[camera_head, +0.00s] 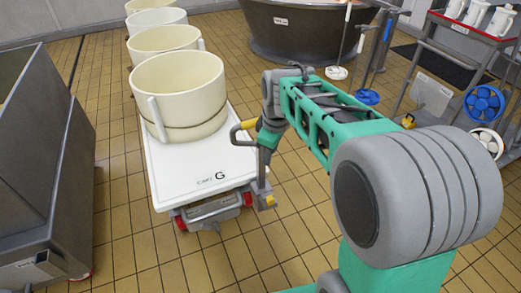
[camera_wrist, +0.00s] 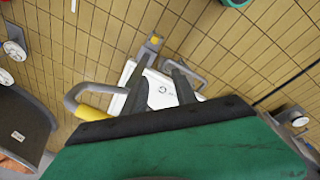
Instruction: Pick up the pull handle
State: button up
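The pull handle (camera_head: 237,134) is a grey loop with a yellow grip, at the front right corner of a white cart (camera_head: 190,187). In the wrist view the pull handle (camera_wrist: 72,98) lies left of the fingers; part of it is hidden behind my gripper. A grey bar with a yellow-marked foot (camera_head: 266,200) stands below it. My gripper (camera_head: 264,152) points down close beside the loop's right end. In the wrist view my gripper (camera_wrist: 158,68) has its two dark fingers apart, with the cart showing between them. I cannot tell whether it touches the handle.
A cream tub (camera_head: 180,95) stands on the cart, with more tubs behind. A grey metal bin (camera_head: 45,170) is at the left. Tiled floor is free around the cart's front.

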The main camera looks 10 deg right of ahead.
jog(key=shift+o, duration=1.4)
jog(key=w+r+n+p, duration=0.4)
jog(key=w+n, duration=0.4)
jog(key=w, duration=0.4)
jog(key=shift+d+p, duration=0.25)
jog(key=shift+p, duration=0.4)
jog(key=shift+n, duration=0.8)
jog(key=x, duration=0.2)
jog(key=w+x, duration=0.1)
jog(key=x, duration=0.2)
jog(key=w+p+x, duration=0.1)
jog(key=x, duration=0.2)
jog(key=shift+s+d+r, duration=0.1)
jog(key=shift+d+r, duration=0.05)
jog(key=shift+r, duration=0.1)
jog(key=shift+f, duration=0.4)
jog(key=shift+f, duration=0.25)
grip_shut()
jog(key=shift+w+r, duration=0.2)
